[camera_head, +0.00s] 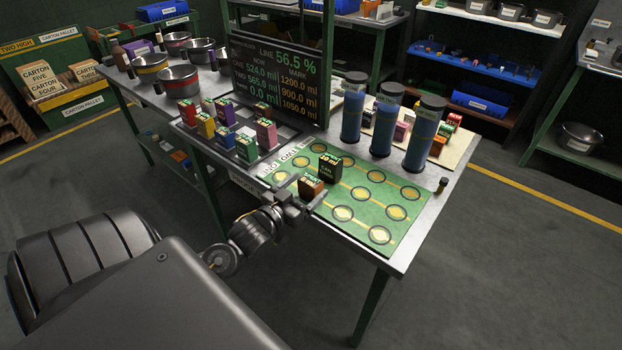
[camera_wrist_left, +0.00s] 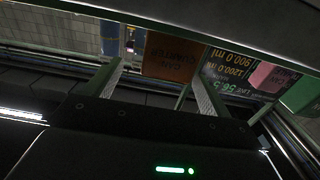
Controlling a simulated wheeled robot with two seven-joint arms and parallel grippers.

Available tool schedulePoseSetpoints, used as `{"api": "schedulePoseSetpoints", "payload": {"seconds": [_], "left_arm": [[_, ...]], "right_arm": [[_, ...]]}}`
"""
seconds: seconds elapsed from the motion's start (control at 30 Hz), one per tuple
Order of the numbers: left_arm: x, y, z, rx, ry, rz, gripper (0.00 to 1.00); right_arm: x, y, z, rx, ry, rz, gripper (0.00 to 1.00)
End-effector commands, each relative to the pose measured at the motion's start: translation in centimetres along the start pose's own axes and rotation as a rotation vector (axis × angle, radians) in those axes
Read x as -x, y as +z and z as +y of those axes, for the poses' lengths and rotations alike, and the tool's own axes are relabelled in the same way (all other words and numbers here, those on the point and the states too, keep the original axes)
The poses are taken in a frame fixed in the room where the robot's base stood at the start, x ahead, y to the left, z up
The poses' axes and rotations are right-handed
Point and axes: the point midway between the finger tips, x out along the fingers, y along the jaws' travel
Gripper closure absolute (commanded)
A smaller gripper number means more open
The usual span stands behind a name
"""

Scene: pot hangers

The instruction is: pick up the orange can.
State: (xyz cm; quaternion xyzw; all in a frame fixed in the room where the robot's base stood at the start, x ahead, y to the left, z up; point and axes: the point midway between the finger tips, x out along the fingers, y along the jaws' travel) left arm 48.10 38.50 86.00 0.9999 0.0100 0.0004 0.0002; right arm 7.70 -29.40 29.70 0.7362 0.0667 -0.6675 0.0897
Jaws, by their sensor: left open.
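The orange can (camera_head: 311,188), a small block-shaped can with a light top label, stands on the green mat (camera_head: 393,189) near its front left edge. In the left wrist view the orange can (camera_wrist_left: 172,58) shows upside down, with dark lettering reading "CAN QUARTER". My left gripper (camera_head: 300,201) is open at the mat's front edge, close in front of the can. In the wrist view the can appears between the two fingertips (camera_wrist_left: 158,72) of my left gripper; I cannot tell how far it is between them, and no grip shows. My right gripper is out of view.
A black can (camera_head: 329,168) stands just behind the orange one. Several coloured cans (camera_head: 225,112) stand on a tray to the left. Tall blue cylinders (camera_head: 385,120) stand behind the mat, and a display board (camera_head: 275,75) rises at the back. The mat's right part is clear.

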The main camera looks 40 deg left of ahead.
Motion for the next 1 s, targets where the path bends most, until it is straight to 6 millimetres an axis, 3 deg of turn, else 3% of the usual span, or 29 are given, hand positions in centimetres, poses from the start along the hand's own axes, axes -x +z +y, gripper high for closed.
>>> {"api": "schedulePoseSetpoints", "payload": {"seconds": [0.13, 0.4, 0.73, 1.0], "left_arm": [[-0.7, -0.1, -0.2, -0.002, 0.0, 0.0, 0.18], [-4.5, -0.1, -0.8, -0.002, -0.001, 0.0, 0.18], [-5.2, 0.0, -0.7, -0.001, 0.0, -0.001, 0.18], [-5.1, 0.0, -0.7, -0.001, 0.0, -0.001, 0.54]], "right_arm": [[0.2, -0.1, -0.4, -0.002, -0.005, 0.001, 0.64], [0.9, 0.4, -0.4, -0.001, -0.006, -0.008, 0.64], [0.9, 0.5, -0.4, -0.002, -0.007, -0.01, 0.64], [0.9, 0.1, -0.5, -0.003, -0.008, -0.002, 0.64]]}}
